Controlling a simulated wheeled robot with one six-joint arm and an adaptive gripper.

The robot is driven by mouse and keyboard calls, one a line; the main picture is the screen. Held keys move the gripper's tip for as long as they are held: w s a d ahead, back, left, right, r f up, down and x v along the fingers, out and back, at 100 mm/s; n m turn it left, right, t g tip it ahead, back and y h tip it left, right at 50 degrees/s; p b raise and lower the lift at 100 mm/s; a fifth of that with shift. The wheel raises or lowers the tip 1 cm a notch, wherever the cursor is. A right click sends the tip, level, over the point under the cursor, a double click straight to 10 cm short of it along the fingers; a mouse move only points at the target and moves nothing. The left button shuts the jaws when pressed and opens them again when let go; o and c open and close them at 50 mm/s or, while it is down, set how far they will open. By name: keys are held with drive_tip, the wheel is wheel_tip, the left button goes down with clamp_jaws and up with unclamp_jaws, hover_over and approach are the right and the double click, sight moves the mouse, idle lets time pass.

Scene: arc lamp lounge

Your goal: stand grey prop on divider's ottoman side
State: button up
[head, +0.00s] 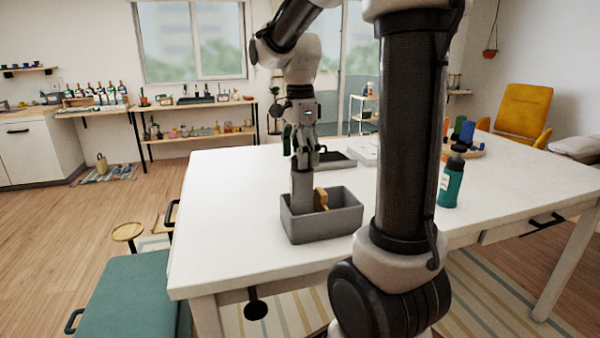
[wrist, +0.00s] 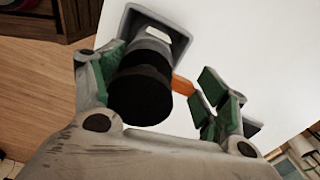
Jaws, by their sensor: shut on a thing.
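The grey prop (head: 302,190) is a grey upright bottle-like piece; the wrist view shows its dark round top (wrist: 140,92). My gripper (head: 304,157) is above the grey bin (head: 325,224) and shut on the prop's upper part. The prop stands upright on the left side of the ochre divider (head: 321,199), the side toward the teal ottoman (head: 130,300). Its lower end is at the bin; I cannot tell whether it touches the floor. In the wrist view the divider (wrist: 183,86) shows orange beside the prop, between the green finger pads.
The bin is on a white table (head: 225,210). A dark tray (head: 335,160) lies behind the bin. The table left of the bin is clear.

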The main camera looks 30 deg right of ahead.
sight(300, 171)
drive_tip(key=shift+f, duration=2.35)
drive_tip(key=o, duration=1.9)
wheel_tip(300, 171, up, 12)
drive_tip(key=shift+s+f, duration=0.1)
drive_tip(key=s+a+f+n+t, duration=0.1)
drive_tip(key=s+f+n, duration=0.1)
drive_tip(key=s+n, duration=0.4)
drive_tip(key=s+a+f+n+t, duration=0.1)
drive_tip(key=s+f+n+t, duration=0.1)
drive_tip(key=s+n, duration=0.4)
drive_tip(key=s+a+f+n+t, duration=0.1)
drive_tip(key=s+f+n, duration=0.1)
drive_tip(key=s+n, duration=0.3)
drive_tip(key=shift+s+a+f+n, duration=0.1)
drive_tip(key=shift+s+f+n, duration=0.1)
drive_tip(key=shift+n, duration=0.4)
drive_tip(key=shift+s+a+f+n, duration=0.1)
drive_tip(key=shift+s+n, duration=0.1)
drive_tip(key=shift+n, duration=0.4)
